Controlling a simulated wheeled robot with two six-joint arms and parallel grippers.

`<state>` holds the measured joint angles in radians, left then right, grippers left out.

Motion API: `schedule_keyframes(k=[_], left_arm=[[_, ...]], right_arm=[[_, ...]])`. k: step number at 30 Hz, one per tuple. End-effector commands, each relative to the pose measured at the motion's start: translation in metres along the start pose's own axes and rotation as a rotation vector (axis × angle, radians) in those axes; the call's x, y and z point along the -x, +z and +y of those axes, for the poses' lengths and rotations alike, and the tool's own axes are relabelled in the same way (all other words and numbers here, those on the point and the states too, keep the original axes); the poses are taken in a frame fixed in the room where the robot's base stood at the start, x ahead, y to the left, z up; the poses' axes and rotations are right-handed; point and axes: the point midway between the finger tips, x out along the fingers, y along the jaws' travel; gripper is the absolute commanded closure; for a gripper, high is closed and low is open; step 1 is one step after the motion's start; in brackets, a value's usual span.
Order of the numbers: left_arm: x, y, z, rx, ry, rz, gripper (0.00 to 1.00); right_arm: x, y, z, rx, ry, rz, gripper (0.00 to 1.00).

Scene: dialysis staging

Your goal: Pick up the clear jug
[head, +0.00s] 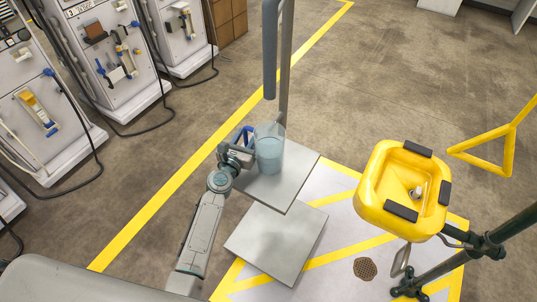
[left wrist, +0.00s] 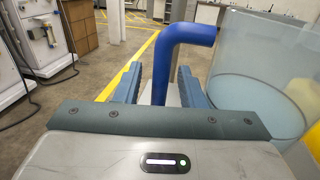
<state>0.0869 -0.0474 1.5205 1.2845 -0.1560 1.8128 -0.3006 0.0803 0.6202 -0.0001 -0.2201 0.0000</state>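The clear jug (head: 270,155) stands upright on a grey square plate (head: 283,192) in the head view, with bluish liquid inside. Its blue handle (head: 246,131) faces left, toward my left gripper (head: 240,150). In the left wrist view the jug's clear wall (left wrist: 255,60) fills the right side. There the blue handle (left wrist: 166,62) stands between the two fingers of my left gripper (left wrist: 160,88). The fingers are apart, with narrow gaps beside the handle, so the gripper looks open around it. My right gripper is in neither view.
A grey post (head: 283,70) rises behind the jug. A lower grey plate (head: 272,250) lies nearer. A yellow eyewash basin (head: 372,205) stands to the right on a dark green pipe (head: 510,232). White dialysis machines (head: 105,55) with trailing cables line the left.

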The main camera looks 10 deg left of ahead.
Motion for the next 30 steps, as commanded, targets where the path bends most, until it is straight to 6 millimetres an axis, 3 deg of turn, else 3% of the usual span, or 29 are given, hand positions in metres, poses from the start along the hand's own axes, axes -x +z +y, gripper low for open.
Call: schedule_keyframes(k=[3,8,9,23,30], left_arm=[[0.000,0.000,0.000,0.000,0.000,0.000,0.66],[0.000,0.000,0.000,0.000,0.000,0.000,0.98],[0.000,0.000,0.000,0.000,0.000,0.000,1.00],[0.000,0.003,0.000,0.001,0.000,-0.003,1.00],[0.000,0.014,0.000,0.001,0.000,-0.003,1.00]], right_arm=[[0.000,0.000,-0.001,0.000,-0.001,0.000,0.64],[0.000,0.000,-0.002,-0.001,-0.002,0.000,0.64],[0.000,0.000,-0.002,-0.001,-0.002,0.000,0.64],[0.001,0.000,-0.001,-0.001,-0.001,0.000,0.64],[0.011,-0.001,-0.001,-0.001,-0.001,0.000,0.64]])
